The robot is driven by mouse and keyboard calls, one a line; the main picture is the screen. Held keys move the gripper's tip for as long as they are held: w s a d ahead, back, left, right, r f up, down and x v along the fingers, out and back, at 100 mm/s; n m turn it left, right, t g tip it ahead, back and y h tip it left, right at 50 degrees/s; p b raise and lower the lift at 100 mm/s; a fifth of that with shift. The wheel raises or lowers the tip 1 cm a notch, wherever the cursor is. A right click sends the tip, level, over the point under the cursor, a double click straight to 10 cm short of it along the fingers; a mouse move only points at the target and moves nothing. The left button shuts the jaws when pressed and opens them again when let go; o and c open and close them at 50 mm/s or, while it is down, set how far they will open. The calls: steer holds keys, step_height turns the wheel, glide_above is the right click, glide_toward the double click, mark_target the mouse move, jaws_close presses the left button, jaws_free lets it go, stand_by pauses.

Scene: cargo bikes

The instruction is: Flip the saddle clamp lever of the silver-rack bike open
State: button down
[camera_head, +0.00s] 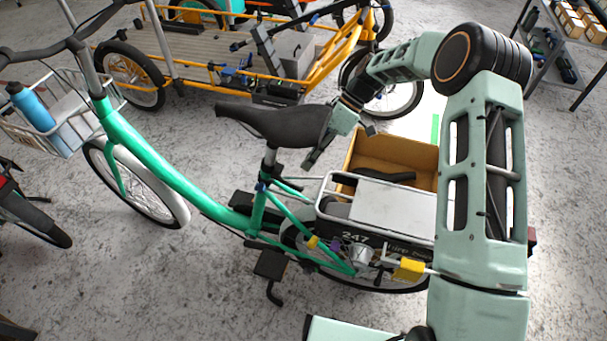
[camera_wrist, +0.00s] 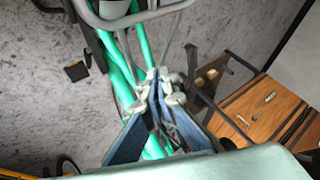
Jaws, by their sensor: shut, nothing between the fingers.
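The green bike (camera_head: 150,155) with the silver rack (camera_head: 322,190) stands in the middle of the head view. Its black saddle (camera_head: 275,122) sits on a seat post above the frame. A small blue part, apparently the clamp lever (camera_head: 262,187), shows at the foot of the post; whether it is open or shut cannot be told. In the wrist view my gripper (camera_wrist: 160,85) is shut and empty, with green tubes (camera_wrist: 120,65) beyond. I cannot make out the lever there.
A brown box (camera_head: 365,150) and a grey panel (camera_head: 390,210) sit by the rack. A yellow cargo bike (camera_head: 290,75) stands behind. A wire basket with a blue bottle (camera_head: 32,105) is at the front left.

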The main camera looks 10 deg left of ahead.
steer(key=shift+s+a+f, duration=0.15)
steer(key=shift+s, duration=0.95)
steer(key=shift+s+a+f, duration=0.1)
steer(key=shift+s+f, duration=0.05)
steer(key=shift+s, duration=0.9)
steer(key=shift+s, duration=0.1)
